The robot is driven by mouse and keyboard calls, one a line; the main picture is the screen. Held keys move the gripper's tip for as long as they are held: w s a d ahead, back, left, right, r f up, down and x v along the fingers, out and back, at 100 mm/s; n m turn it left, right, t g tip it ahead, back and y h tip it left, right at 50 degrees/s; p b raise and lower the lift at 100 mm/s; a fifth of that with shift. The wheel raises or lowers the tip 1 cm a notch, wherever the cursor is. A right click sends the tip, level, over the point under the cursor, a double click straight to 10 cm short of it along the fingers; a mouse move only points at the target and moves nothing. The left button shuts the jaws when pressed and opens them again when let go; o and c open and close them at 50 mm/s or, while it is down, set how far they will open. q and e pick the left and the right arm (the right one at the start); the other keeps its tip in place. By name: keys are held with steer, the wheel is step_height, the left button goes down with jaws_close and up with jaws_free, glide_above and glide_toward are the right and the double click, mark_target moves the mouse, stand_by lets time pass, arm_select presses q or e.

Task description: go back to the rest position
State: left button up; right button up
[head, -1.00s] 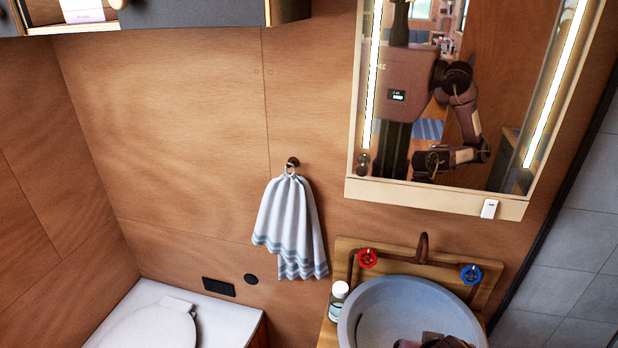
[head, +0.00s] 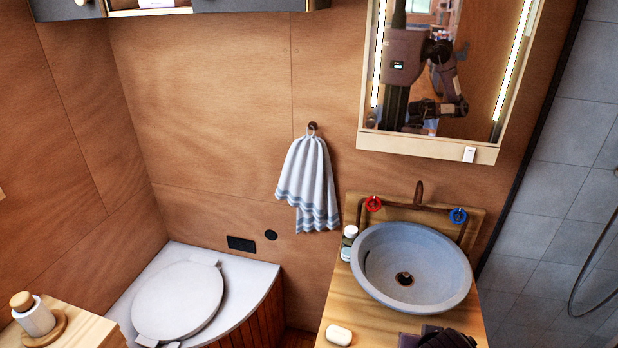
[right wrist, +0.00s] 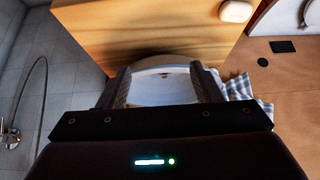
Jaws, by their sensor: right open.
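My right gripper (right wrist: 160,78) is open in the right wrist view, its two dark fingers spread apart with nothing held between them. Behind the gap the grey basin (right wrist: 160,62) shows, partly hidden by the fingers. In the head view a dark part of my arm (head: 437,339) shows at the bottom edge, over the wooden counter in front of the basin; its fingers cannot be made out there. My left gripper is in neither view.
The round basin (head: 382,238) sits on the wooden counter (head: 372,318) with a soap bar (head: 339,335) and a bottle (head: 348,243). A towel (head: 310,180) hangs on the wall. The toilet (head: 178,300) is left; a dispenser (head: 33,315) stands on a wooden top at lower left.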

steer(key=s+d+f+n+g+b, duration=0.1)
steer(key=s+d+f+b, duration=0.2)
steer(key=f, duration=1.4)
steer(key=s+d+f+n+g+b, duration=0.1)
steer(key=s+f+g+b, duration=0.2)
steer(key=f, duration=1.5)
steer(key=s+a+f+n+b, duration=0.1)
steer(key=s+f+b, duration=0.1)
steer(key=s+f, duration=0.9)
steer(key=s+a+f+n+g+y+b, duration=0.1)
steer(key=s+a+f+n, duration=0.1)
steer(key=s+f, duration=0.8)
steer(key=s, duration=0.7)
steer(key=shift+a+f+y+b, duration=0.25)
steer(key=shift+f+y+b, duration=0.05)
steer(key=shift+f+b, duration=0.1)
